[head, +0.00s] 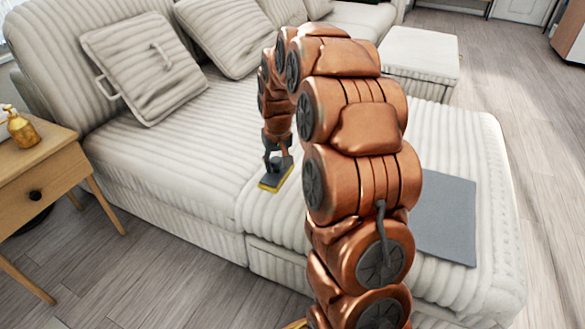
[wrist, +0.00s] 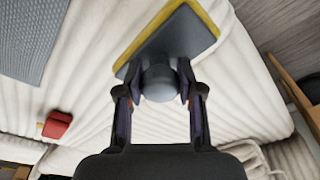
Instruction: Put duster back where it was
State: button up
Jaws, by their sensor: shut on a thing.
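The duster is a flat grey pad with a yellow edge and a round grey knob. In the head view the duster (head: 275,180) is at the sofa seat, left of my arm. In the wrist view the duster (wrist: 185,40) lies tilted at the top. My gripper (head: 276,158) is above the pad; in the wrist view its two fingers (wrist: 160,85) are closed on both sides of the knob. I cannot tell whether the pad touches the cushion.
The ribbed white sofa (head: 200,150) carries loose cushions (head: 140,65). A grey mat (head: 450,220) lies on the seat at right. A wooden side table (head: 45,170) with a gold bottle (head: 20,128) stands at left. A small red thing (wrist: 57,125) shows in the wrist view.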

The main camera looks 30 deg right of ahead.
jog(key=d, duration=0.4)
jog(key=w+d+b, duration=0.1)
jog(key=d, duration=0.1)
jog(key=shift+w+f, duration=0.1)
jog(key=shift+f, duration=0.25)
jog(key=shift+f+b, duration=0.9)
jog(key=shift+f, duration=0.85)
jog(key=shift+f, duration=0.1)
jog(key=o, duration=1.1)
notch_tip(320, 180, up, 12)
jog(key=s+p, duration=0.2)
jog(key=p, duration=0.1)
jog(key=s+a+n+g, duration=0.2)
jog(key=s+a+g, duration=0.1)
jog(key=s+a, duration=1.45)
jog(key=s+a+f+g, duration=0.1)
jog(key=s+a, duration=0.1)
jog(key=s, duration=0.4)
jog(key=s+a+f, duration=0.1)
jog(key=s+a, duration=0.1)
jog(key=s, duration=0.5)
jog(key=s+a+f+n+g, duration=0.1)
jog(key=s+a, duration=0.1)
jog(key=s, duration=0.5)
jog(key=shift+a+g+y, duration=0.3)
